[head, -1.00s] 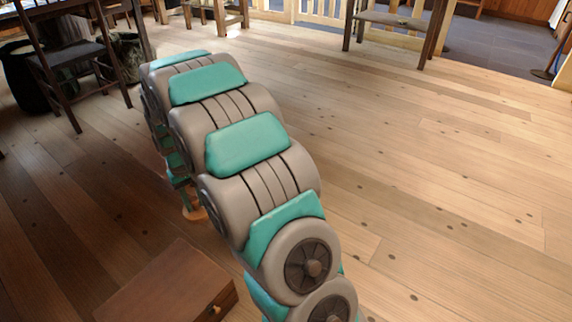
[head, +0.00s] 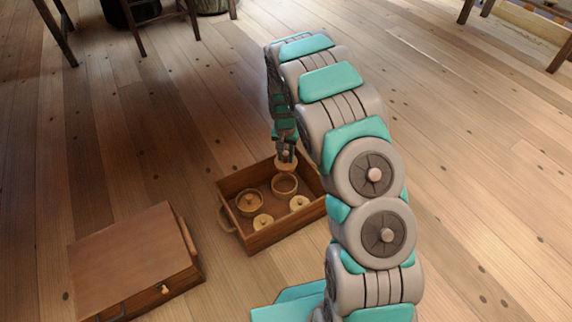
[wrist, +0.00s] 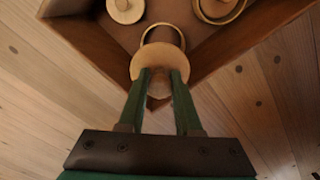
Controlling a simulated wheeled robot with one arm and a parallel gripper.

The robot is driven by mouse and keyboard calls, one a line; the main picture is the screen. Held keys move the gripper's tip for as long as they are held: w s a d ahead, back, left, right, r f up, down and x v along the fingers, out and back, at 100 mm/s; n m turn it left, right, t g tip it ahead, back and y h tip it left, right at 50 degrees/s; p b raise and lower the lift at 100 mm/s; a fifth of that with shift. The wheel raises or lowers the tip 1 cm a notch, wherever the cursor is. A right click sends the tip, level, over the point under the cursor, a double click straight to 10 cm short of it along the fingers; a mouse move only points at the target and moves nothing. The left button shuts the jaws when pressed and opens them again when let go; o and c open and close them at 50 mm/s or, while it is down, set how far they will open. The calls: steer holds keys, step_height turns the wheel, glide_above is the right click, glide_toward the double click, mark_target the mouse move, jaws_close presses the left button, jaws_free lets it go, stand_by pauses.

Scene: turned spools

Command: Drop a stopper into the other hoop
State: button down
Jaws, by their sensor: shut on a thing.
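My gripper (head: 286,150) is shut on a tan wooden stopper (head: 286,165), a round disc with a knob. In the wrist view the fingers (wrist: 160,75) pinch the stopper (wrist: 145,62). It is held above the open wooden box, near its far side. Inside the box, one hoop (head: 273,184) lies just below the held stopper and looks empty; in the wrist view the stopper partly covers this hoop (wrist: 180,34). The other hoop (head: 239,207) has a stopper (head: 250,199) inside it. Two loose stoppers (head: 263,221) (head: 299,203) lie on the box floor.
The open box (head: 280,235) has low walls and a side handle (head: 223,216). A closed wooden case (head: 125,255) with a small knob stands at left. Dark chair legs (head: 130,25) are at the back. Plank floor is clear on the right.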

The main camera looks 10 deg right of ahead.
mark_target(284, 161)
steer(key=shift+m, duration=0.8)
steer(key=f, duration=0.5)
steer(key=shift+w+a+f, duration=0.1)
steer(key=shift+a+f, duration=0.05)
steer(key=shift+a, duration=0.1)
steer(key=shift+f+b, duration=0.35)
steer(key=shift+f, duration=1.1)
steer(key=shift+f, duration=0.85)
steer(key=shift+f+b, duration=0.3)
steer(key=shift+b, duration=0.05)
steer(key=shift+f, duration=0.25)
steer(key=shift+c, duration=0.6)
jaws_free()
steer(key=shift+r, duration=0.2)
